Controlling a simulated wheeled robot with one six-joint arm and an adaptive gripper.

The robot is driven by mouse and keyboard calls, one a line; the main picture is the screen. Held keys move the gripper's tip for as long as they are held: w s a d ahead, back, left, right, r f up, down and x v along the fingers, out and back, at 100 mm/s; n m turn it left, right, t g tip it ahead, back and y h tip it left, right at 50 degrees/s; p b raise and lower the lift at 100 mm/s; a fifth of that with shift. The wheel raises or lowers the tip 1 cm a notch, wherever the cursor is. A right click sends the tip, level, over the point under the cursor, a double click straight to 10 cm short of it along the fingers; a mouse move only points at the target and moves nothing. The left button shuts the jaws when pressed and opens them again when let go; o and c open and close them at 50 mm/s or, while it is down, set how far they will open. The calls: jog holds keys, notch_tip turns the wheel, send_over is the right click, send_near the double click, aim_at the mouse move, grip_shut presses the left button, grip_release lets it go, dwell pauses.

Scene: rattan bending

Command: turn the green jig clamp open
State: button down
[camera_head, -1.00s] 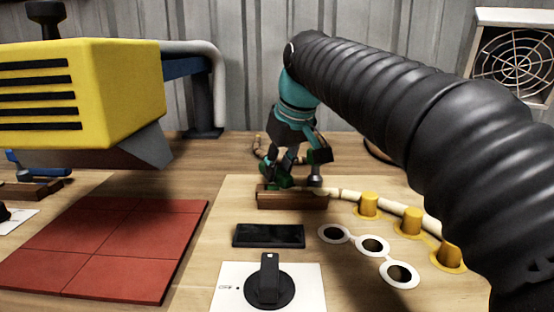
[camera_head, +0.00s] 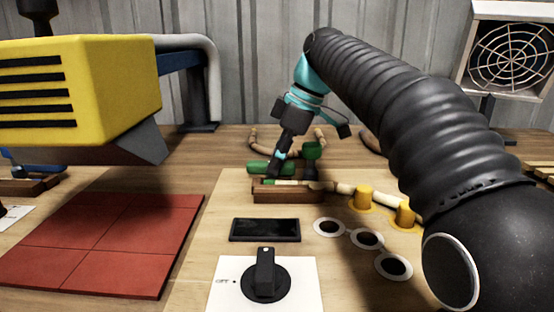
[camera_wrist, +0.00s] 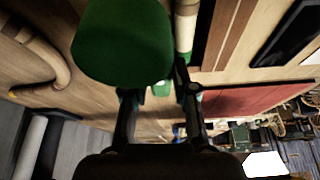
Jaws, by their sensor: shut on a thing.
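The green jig clamp (camera_head: 311,151) sits at the brown wooden block (camera_head: 290,195). One green part stands upright behind the block, and a green bar (camera_head: 262,167) points left. My gripper (camera_head: 277,166) reaches down and left to this bar and is shut on it. In the wrist view, my fingers (camera_wrist: 158,92) have green between them. A large rounded green part (camera_wrist: 125,42) of the clamp is close to the camera. The pale rattan pole (camera_head: 342,188) lies along the block and runs right. The exact finger contact is partly hidden.
Yellow pegs (camera_head: 364,197) and white-ringed holes (camera_head: 367,239) are to the right. A black knob (camera_head: 265,277) and a dark panel (camera_head: 265,230) are in front. A red tiled mat (camera_head: 105,245) lies left under the yellow machine (camera_head: 75,90). Bent rattan is behind.

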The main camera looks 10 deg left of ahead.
jog(key=shift+w+n, duration=0.1)
jog(key=shift+n, duration=0.4)
jog(key=c, duration=0.9)
grip_release()
jog(key=shift+g, duration=0.3)
jog(key=v, duration=0.7)
jog(key=shift+a, duration=0.1)
jog(key=shift+r, duration=0.3)
